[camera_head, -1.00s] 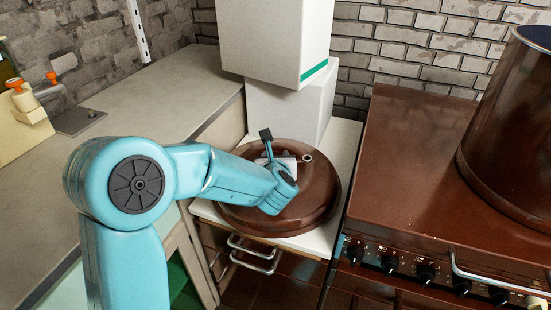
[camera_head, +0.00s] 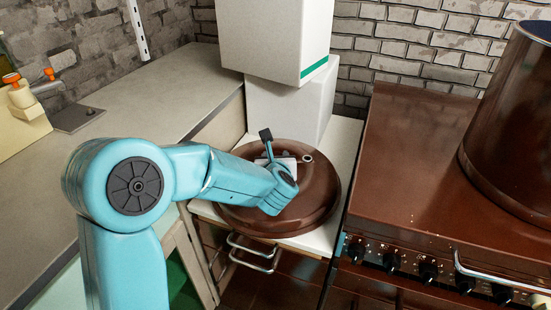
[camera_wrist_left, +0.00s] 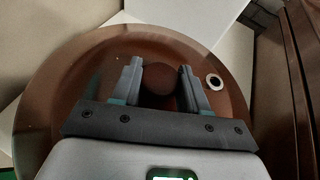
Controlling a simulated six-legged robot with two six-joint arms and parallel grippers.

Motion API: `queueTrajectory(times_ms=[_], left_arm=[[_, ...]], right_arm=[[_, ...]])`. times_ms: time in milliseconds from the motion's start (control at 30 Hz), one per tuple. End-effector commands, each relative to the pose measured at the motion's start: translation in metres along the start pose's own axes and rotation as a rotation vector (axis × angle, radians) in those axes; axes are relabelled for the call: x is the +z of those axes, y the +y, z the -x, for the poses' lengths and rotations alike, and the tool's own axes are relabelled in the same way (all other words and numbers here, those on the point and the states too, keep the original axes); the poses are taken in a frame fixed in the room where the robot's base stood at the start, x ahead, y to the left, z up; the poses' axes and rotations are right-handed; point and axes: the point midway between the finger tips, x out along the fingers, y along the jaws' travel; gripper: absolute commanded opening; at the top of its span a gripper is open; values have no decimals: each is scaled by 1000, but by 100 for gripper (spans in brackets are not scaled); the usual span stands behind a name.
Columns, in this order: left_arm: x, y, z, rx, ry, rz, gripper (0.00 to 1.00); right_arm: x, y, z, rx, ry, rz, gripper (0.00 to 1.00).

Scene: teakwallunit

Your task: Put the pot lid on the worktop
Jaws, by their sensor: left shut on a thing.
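The pot lid (camera_head: 315,205) is a large round brown lid with a small metal ring near its rim. It lies over the narrow white worktop (camera_head: 348,150) between the grey counter and the brown stove. My left gripper (camera_head: 285,170) is over the middle of the lid. In the left wrist view, the two fingers of my left gripper (camera_wrist_left: 160,88) stand on either side of the lid's dark round knob (camera_wrist_left: 158,80) and are shut on it. The lid (camera_wrist_left: 75,85) fills most of that view. Whether the lid touches the worktop I cannot tell. My right gripper is not in view.
White boxes (camera_head: 290,105) are stacked right behind the lid. The brown stove (camera_head: 415,170) with a big brown pot (camera_head: 515,130) stands to the right. The long grey counter (camera_head: 150,95) at left has much free room, with a cream object (camera_head: 25,115) at its far left.

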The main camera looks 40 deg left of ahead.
Motion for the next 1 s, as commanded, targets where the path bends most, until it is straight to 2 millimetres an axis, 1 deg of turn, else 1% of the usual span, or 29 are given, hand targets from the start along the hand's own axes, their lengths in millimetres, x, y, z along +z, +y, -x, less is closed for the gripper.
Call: queueTrajectory(times_ms=[100, 133, 200, 500, 567, 633, 767, 1000], left_arm=[[0, 0, -1, 0, -6, 1, 0], [1, 0, 0, 0, -6, 1, 53], [1, 0, 0, 0, -5, 1, 73], [-3, 0, 1, -1, 3, -1, 73], [-2, 0, 4, -1, 2, 0, 73], [-2, -1, 14, -2, 1, 0, 73], [0, -1, 42, -4, -2, 0, 73], [1, -1, 108, -7, -5, 1, 73]], right_arm=[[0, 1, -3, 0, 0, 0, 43], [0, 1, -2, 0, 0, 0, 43], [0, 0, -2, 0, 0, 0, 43], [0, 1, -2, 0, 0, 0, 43], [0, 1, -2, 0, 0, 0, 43], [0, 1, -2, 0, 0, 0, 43], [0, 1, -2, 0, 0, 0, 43], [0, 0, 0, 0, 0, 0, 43]])
